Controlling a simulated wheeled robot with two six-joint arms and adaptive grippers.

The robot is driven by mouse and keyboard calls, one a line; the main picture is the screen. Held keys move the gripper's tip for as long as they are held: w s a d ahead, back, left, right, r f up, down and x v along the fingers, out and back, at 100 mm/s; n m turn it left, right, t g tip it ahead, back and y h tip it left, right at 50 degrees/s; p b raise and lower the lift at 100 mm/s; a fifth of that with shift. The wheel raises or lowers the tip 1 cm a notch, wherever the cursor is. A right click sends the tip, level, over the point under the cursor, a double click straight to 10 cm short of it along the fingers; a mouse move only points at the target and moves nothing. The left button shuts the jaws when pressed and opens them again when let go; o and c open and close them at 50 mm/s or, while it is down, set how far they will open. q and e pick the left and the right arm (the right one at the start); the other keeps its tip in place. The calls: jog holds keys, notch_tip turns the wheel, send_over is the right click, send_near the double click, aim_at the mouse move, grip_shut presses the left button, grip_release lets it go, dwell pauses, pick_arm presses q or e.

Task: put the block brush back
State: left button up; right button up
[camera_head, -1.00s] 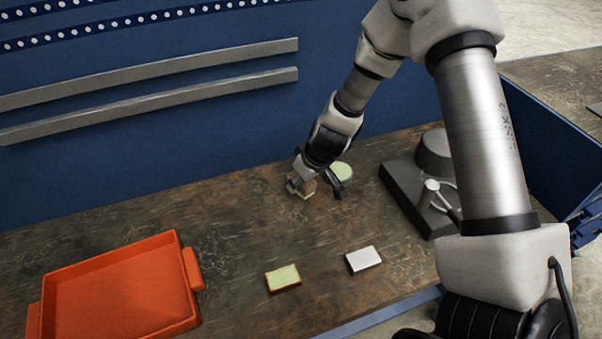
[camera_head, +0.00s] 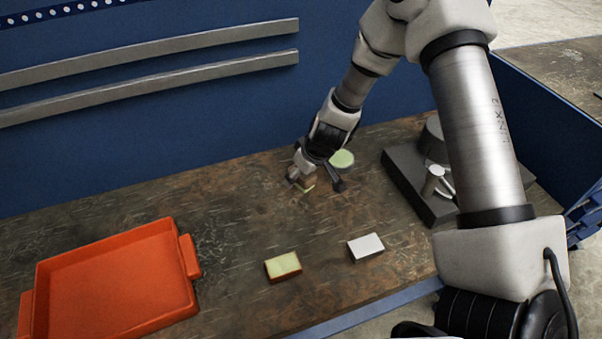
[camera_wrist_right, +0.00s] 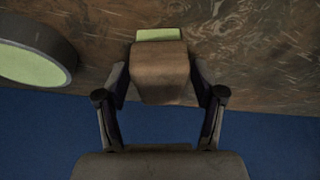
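A brown block with a pale green end, seemingly the block brush (camera_head: 308,184), is at the back middle of the table. It also shows in the right wrist view (camera_wrist_right: 160,72), between the fingers. My right gripper (camera_head: 316,186) reaches down around it. Its fingers (camera_wrist_right: 160,82) stand on either side of the block; a gap shows on the right side in the head view. Contact on the left side is hard to tell. My left gripper is out of view.
A round pale green-topped piece (camera_head: 342,159) stands close beside my right gripper. A green-topped block (camera_head: 283,266) and a white-topped block (camera_head: 366,247) lie nearer. An orange tray (camera_head: 190,258) is at left, a dark grey microscope-like stand (camera_head: 405,184) at right.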

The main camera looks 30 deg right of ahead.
jog(key=shift+r+p, duration=0.3)
jog(key=shift+r, duration=0.1)
jog(key=p+v, duration=0.9)
jog(key=v, duration=0.2)
jog(key=shift+s+r, duration=0.2)
jog(key=shift+r, duration=0.1)
jog(key=shift+d, duration=0.1)
